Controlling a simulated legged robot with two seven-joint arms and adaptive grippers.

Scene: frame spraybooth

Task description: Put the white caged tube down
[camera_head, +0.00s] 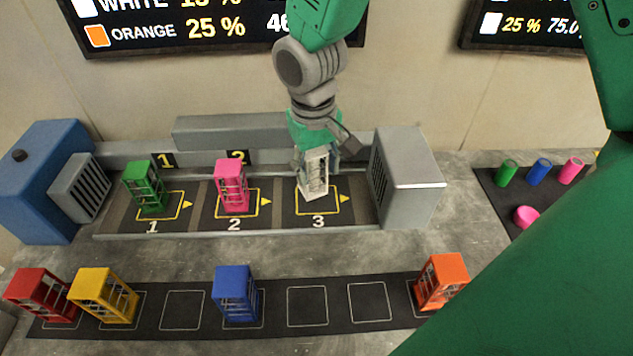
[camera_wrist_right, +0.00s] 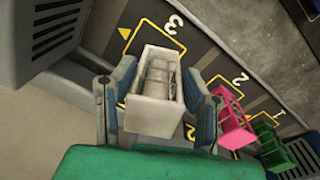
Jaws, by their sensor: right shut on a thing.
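The white caged tube (camera_head: 314,176) is a white open frame with a tube inside, roughly upright at square 3 of the conveyor (camera_head: 367,207). My right gripper (camera_head: 317,158) comes down from above and is shut on it. In the right wrist view the white caged tube (camera_wrist_right: 155,92) sits between the two fingers of my right gripper (camera_wrist_right: 160,100), with the yellow outline of square 3 beyond it. I cannot tell whether its base touches the belt. My left gripper is not in view.
A green frame (camera_head: 145,187) stands on square 1 and a pink frame (camera_head: 232,186) on square 2. A grey housing (camera_head: 412,178) stands close right of square 3. Red, yellow, blue and orange frames stand on the front mat (camera_head: 345,308), which has several empty squares.

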